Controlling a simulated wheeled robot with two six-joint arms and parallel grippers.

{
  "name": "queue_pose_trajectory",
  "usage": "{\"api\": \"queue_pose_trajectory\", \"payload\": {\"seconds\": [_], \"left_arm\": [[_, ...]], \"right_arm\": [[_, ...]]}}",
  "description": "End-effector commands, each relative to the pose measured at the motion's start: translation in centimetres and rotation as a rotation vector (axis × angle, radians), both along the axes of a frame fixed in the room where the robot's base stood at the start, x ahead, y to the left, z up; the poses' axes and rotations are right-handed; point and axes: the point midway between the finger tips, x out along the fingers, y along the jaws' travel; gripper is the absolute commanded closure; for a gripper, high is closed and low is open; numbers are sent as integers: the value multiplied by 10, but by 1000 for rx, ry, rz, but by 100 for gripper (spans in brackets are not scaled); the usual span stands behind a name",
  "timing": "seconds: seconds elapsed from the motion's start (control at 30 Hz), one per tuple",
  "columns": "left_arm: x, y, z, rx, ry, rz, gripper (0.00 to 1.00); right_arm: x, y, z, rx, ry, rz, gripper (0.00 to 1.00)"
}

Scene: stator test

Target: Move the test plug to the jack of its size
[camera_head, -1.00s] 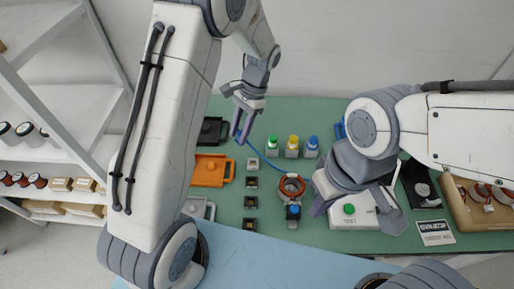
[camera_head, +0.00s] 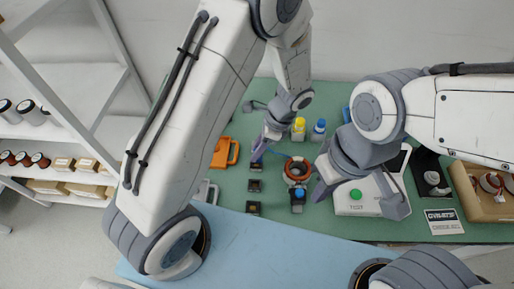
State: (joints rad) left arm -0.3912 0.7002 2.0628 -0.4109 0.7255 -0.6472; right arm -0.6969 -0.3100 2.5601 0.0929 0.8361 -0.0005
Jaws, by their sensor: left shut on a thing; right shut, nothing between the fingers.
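My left gripper (camera_head: 263,147) is shut at the far end of the row of small dark jacks. A blue cable (camera_head: 277,152) runs from it towards the orange ring of the stator (camera_head: 297,171). The test plug in its fingers is too small and covered to make out. Three jacks show, a far one (camera_head: 255,168), a middle one (camera_head: 254,186) and a near one (camera_head: 253,208). The spot beyond them is covered by the gripper. My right gripper (camera_head: 361,192) is shut and empty over the white tester box (camera_head: 343,207) with a green button (camera_head: 355,195).
A yellow-capped bottle (camera_head: 298,129) and a blue-capped bottle (camera_head: 319,130) stand behind the stator. An orange tray (camera_head: 225,152) and a grey tray (camera_head: 205,191) lie left of the jacks. A black stand (camera_head: 431,178) and a brown box (camera_head: 482,190) are at right.

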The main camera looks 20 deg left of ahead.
Motion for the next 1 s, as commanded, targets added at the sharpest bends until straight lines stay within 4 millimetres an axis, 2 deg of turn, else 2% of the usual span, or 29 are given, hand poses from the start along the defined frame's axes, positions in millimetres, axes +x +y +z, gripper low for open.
{"api": "queue_pose_trajectory", "payload": {"seconds": [0.1, 1.0], "left_arm": [[0, 1, -6, 0, 0, 1, 100], [2, 3, -5, 0, 0, 3, 100]], "right_arm": [[0, 0, -6, 0, 0, 0, 100], [0, 0, -1, 0, 0, 0, 100]]}}
